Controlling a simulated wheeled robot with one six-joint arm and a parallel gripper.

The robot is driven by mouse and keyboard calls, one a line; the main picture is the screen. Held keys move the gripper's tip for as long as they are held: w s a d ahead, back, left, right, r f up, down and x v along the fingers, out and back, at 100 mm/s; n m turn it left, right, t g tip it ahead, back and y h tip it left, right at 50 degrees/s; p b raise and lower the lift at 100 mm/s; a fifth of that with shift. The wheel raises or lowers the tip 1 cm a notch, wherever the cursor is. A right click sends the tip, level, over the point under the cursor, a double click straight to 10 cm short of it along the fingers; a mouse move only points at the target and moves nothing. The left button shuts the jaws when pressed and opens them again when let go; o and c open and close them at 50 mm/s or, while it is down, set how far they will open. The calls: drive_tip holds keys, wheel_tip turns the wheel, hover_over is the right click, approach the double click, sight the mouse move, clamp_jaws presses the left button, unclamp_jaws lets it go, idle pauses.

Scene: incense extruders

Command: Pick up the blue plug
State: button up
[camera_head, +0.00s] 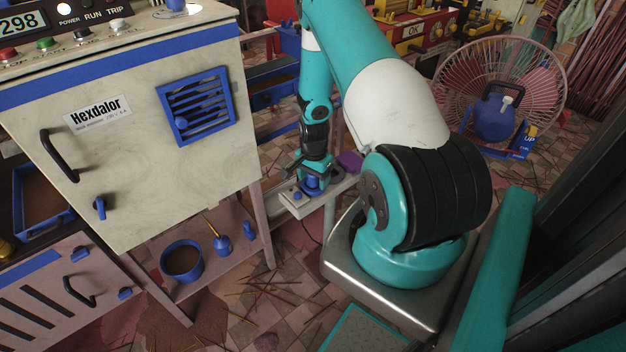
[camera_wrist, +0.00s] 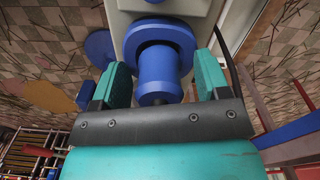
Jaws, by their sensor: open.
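The blue plug (camera_wrist: 158,72) shows large in the wrist view, a round blue body with a wider collar against a pale grey box (camera_wrist: 195,8). My gripper (camera_wrist: 163,64) is open, with one teal finger on each side of the plug. A gap shows between each finger and the plug, so I see no contact. In the head view my gripper (camera_head: 313,172) points down over a small pale ledge (camera_head: 328,192) beside the cabinet. Blue shows between its fingers there, mostly hidden by the gripper.
A cream cabinet (camera_head: 130,150) with a blue vent stands left of my arm. A blue pot (camera_head: 182,262) and a blue oil can (camera_head: 222,244) sit on its lower shelf. A caged fan (camera_head: 500,85) stands at the right. Sticks litter the tiled floor.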

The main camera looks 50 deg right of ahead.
drive_tip(key=c, duration=1)
